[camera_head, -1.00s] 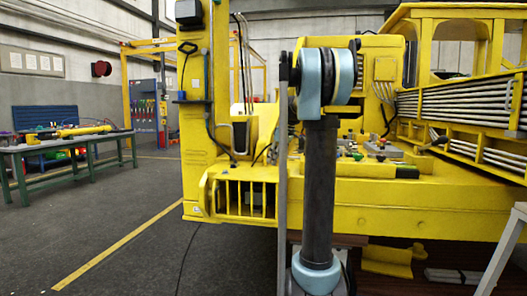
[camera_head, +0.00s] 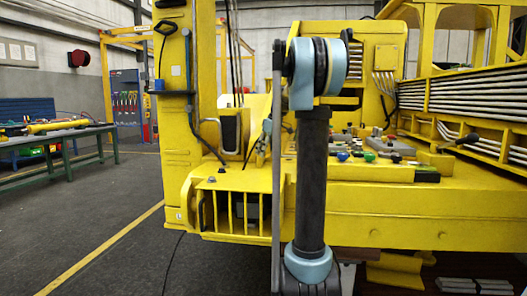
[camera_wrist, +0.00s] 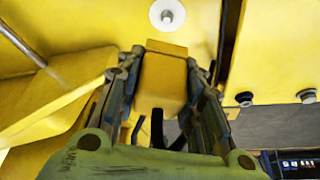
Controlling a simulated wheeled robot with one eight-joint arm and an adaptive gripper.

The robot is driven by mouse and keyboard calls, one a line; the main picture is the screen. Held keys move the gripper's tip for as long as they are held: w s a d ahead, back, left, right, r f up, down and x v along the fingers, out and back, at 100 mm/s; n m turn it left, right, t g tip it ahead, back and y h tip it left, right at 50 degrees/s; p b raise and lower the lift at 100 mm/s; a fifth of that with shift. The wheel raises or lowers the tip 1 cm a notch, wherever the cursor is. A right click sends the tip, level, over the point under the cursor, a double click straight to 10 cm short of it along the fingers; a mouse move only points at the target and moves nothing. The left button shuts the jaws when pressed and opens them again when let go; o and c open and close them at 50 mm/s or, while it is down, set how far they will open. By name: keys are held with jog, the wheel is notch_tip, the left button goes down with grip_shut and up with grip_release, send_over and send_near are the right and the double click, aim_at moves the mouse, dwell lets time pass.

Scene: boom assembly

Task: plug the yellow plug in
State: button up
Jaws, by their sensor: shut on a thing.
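In the wrist view, my gripper (camera_wrist: 162,92) is shut on the yellow plug (camera_wrist: 164,78), a block-shaped yellow body held between the two fingers. Dark cable-like pieces show below the plug, between the fingers. A pale round disc (camera_wrist: 167,14) with a small centre knob sits on a yellow surface just beyond the plug's far end. I cannot tell whether it is a socket, or whether the plug touches anything. In the head view my gripper and the plug cannot be made out; my arm covers the middle of the picture.
The yellow machine (camera_head: 400,210) fills the middle and right of the head view, with several coloured knobs (camera_head: 370,155) on its deck. A workbench (camera_head: 60,140) stands at the left. Open floor (camera_head: 100,215) lies left of the machine. Dark knobs (camera_wrist: 244,99) show at right in the wrist view.

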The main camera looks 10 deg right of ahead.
jog(key=shift+w+a, duration=0.1)
jog(key=shift+w, duration=0.05)
dwell(0.3)
jog(key=shift+f, duration=3)
jog(key=shift+f, duration=1.45)
jog(key=o, duration=1.3)
jog(key=shift+c, duration=0.2)
